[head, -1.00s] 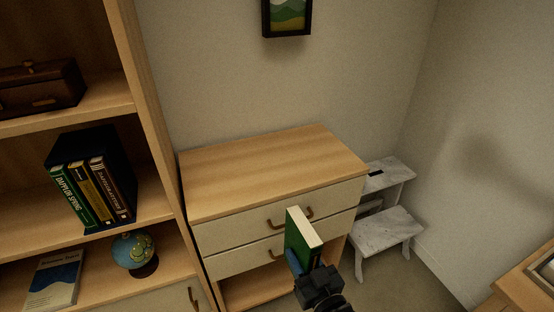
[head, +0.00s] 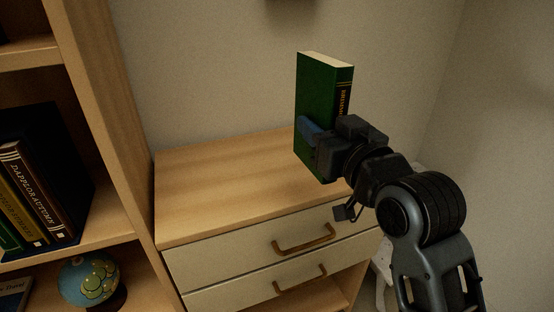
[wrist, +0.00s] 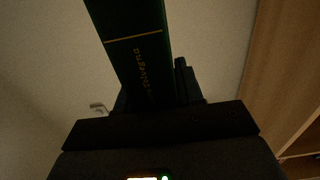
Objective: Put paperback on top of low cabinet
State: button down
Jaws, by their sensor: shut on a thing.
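The green paperback (head: 315,90) is upright in my gripper (head: 318,138), which is shut on it. In the head view the book stands in front of the right part of the low cabinet's wooden top (head: 215,190). I cannot tell whether its lower edge touches the top. In the wrist view the book's dark green spine (wrist: 137,45) with gold lettering rises from the gripper. The cabinet top is bare where it shows; its right end is hidden behind the book and my arm.
A tall bookcase (head: 110,150) stands at the left, with several books (head: 35,195) and a globe (head: 90,282) on its shelves. The cabinet's drawer handles (head: 303,240) stick out in front. A pale stool (head: 384,285) is mostly hidden behind my arm at the right.

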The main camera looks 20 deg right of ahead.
jog(key=shift+w+a+f+b, duration=0.35)
jog(key=shift+w+a+f, duration=0.05)
jog(key=shift+w+f, duration=1.25)
jog(key=shift+w+a+f+b, duration=0.35)
jog(key=shift+w+a+f, duration=0.1)
jog(key=shift+w+f, duration=1.15)
jog(key=shift+w+a+f+b, duration=0.35)
jog(key=shift+w+a+f, duration=0.05)
jog(key=shift+w+f, duration=1.25)
jog(key=shift+s+f, duration=0.1)
jog(key=shift+f, duration=0.1)
jog(key=c, duration=0.7)
grip_release()
jog(key=shift+r, duration=0.1)
jog(key=s, duration=1.2)
jog(key=shift+p, duration=0.35)
